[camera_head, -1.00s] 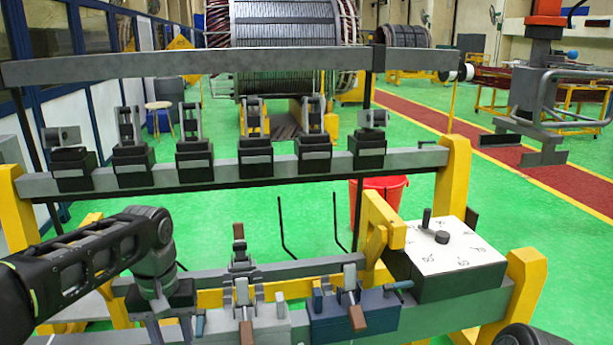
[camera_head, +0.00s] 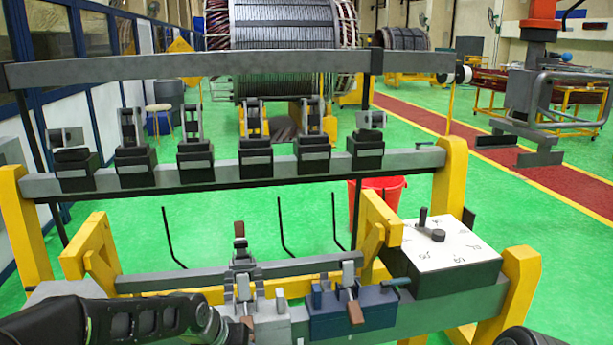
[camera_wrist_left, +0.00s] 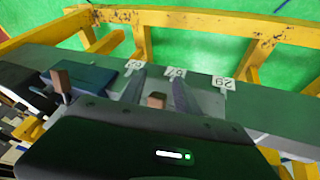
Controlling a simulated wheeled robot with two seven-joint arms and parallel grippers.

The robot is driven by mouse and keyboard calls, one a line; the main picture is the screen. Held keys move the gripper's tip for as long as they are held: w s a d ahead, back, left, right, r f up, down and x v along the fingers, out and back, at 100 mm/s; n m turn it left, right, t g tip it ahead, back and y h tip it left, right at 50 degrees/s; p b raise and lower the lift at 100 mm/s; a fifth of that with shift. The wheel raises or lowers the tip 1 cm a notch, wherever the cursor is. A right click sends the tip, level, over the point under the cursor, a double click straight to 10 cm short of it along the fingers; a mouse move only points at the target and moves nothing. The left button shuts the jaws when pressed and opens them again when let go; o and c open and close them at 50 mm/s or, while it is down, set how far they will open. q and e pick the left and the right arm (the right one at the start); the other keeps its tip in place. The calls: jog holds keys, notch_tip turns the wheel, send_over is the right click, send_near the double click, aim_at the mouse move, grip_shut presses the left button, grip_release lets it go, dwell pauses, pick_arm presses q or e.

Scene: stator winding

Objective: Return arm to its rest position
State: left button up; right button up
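My left arm (camera_head: 120,322) comes in low at the left of the head view, its wrist at the bottom edge. My left gripper lies below that frame. In the left wrist view its two grey fingers (camera_wrist_left: 157,84) stand apart with nothing seen between their tips. Below them are the grey clamp block with a brown-tipped handle (camera_wrist_left: 157,100) and, to the left, the blue clamp block (camera_wrist_left: 85,78). In the head view the grey clamp block (camera_head: 271,322) is beside my wrist, and the blue clamp block (camera_head: 365,310) is to its right. My right gripper is not in view.
A yellow and grey frame carries a rear bar with several black clamps (camera_head: 195,160) and a top beam (camera_head: 230,65). A dark box with a white top (camera_head: 450,245) sits at the right. A red bucket (camera_head: 385,188) stands behind. Green floor (camera_head: 300,215) shows between the bars.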

pick_arm(q)
jog(key=s+d+f+h, duration=0.1)
jog(key=s+d+f, duration=0.2)
jog(key=s+f, duration=0.45)
jog(key=s+d+f, duration=0.2)
jog(key=s+f, duration=0.2)
jog(key=f, duration=0.7)
jog(key=s+d+f+n+g, duration=0.1)
jog(key=s+f, duration=0.3)
jog(key=s, duration=0.5)
jog(key=s+f+g, duration=0.3)
jog(key=s+f, duration=0.2)
jog(key=s, duration=0.4)
jog(key=shift+d+f+n, duration=0.2)
jog(key=shift+d+n, duration=0.15)
jog(key=shift+n, duration=0.05)
